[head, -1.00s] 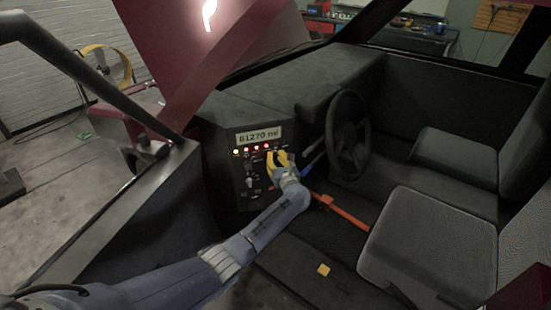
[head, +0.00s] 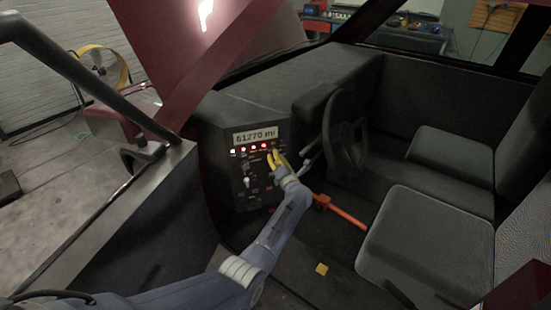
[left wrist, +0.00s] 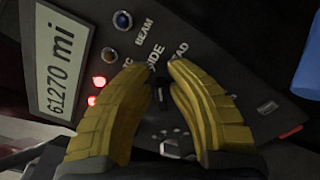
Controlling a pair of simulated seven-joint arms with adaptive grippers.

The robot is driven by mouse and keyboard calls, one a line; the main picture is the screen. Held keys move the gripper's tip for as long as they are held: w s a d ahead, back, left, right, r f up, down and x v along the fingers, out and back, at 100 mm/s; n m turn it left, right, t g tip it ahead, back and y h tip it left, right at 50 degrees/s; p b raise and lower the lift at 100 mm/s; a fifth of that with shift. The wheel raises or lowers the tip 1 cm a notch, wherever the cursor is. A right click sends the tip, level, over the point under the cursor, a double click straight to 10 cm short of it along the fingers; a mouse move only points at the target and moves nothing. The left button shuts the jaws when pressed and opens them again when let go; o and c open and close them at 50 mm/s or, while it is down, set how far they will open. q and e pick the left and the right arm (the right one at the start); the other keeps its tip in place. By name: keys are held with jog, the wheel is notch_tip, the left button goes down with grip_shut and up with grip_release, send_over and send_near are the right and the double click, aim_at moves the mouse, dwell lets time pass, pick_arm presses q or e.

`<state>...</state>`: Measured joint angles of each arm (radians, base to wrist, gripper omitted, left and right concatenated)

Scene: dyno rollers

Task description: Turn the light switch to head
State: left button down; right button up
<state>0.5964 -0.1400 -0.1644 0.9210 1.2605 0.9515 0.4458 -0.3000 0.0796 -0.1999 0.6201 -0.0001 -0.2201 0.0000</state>
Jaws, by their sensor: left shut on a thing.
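The light switch (left wrist: 160,97) shows in the left wrist view as a small dark knob between my fingers. The printed words "IDE" and "EAD" stand just above it, partly hidden by the fingertips. I cannot tell which word it points to. My left gripper (head: 273,158) reaches the upper right of the dashboard panel (head: 242,182) in the head view. In the left wrist view its two yellow fingers (left wrist: 155,72) are shut on the switch from both sides. My right gripper is not in view.
The mileage display (head: 255,136) sits above a row of indicator lights. The steering wheel (head: 345,132) and a lever with an orange-red bar (head: 340,211) are to the right of the gripper. A seat (head: 425,240) fills the lower right. A yellow square (head: 321,269) lies on the floor.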

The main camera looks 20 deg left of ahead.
pick_arm(q)
jog(key=m, duration=0.5)
jog(key=shift+w+f, duration=0.15)
jog(key=shift+f, duration=0.15)
jog(key=shift+m, duration=0.3)
jog(key=c, duration=1.5)
grip_release()
jog(key=shift+d, duration=0.1)
